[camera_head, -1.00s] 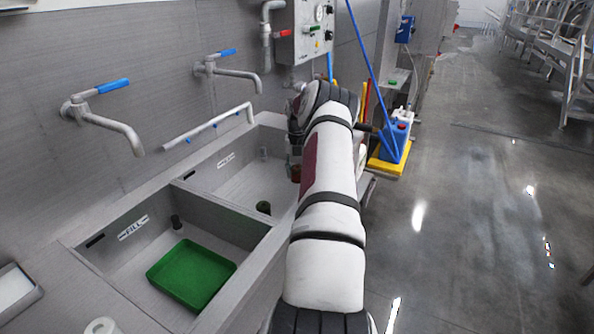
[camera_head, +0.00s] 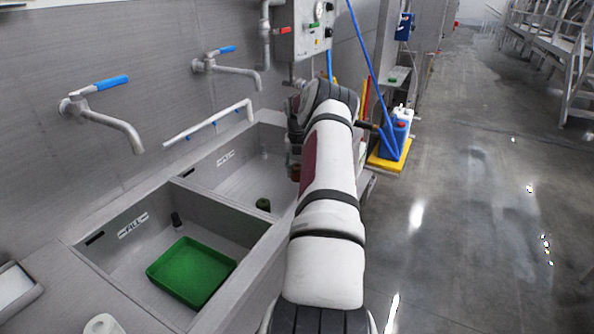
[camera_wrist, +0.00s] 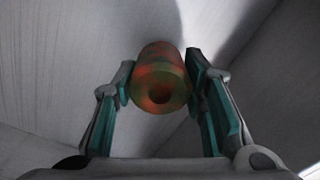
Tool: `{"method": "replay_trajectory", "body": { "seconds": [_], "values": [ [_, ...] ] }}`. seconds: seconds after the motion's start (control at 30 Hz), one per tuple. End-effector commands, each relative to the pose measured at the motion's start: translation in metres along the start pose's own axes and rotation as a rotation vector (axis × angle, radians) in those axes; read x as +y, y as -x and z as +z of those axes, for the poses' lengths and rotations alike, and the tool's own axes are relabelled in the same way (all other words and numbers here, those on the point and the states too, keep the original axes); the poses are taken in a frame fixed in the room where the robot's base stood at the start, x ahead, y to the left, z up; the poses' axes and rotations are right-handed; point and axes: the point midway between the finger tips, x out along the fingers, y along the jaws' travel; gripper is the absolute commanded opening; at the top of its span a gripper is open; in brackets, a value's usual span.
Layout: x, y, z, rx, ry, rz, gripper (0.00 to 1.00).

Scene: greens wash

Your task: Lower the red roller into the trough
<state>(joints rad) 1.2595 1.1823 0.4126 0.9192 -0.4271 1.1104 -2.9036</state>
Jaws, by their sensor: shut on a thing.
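My gripper (camera_wrist: 160,62) is shut on the red roller (camera_wrist: 160,92), which shows end-on between the two teal-padded fingers in the wrist view. The roller looks red-orange with a greenish tint and has a dark hole in its end. In the head view my white arm reaches over the right part of the steel trough (camera_head: 222,207) and hides most of the gripper. A small reddish-brown patch of the roller (camera_head: 295,173) shows left of the arm, by the far basin. Its height above the basin floor is hard to tell.
A green tray (camera_head: 190,272) lies in the near basin. A drain plug (camera_head: 263,205) stands in the far basin. Two blue-handled taps (camera_head: 100,100) and a white rail (camera_head: 210,123) are on the wall side. A blue jug (camera_head: 396,140) stands on a yellow base at right.

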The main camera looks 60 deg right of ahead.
Motion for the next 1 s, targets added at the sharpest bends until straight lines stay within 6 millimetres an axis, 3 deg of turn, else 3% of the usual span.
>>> {"method": "replay_trajectory", "body": {
  "seconds": [1.0],
  "values": [
    [0.000,-0.014,0.000,0.000,0.000,0.000,0.10]
  ]
}}
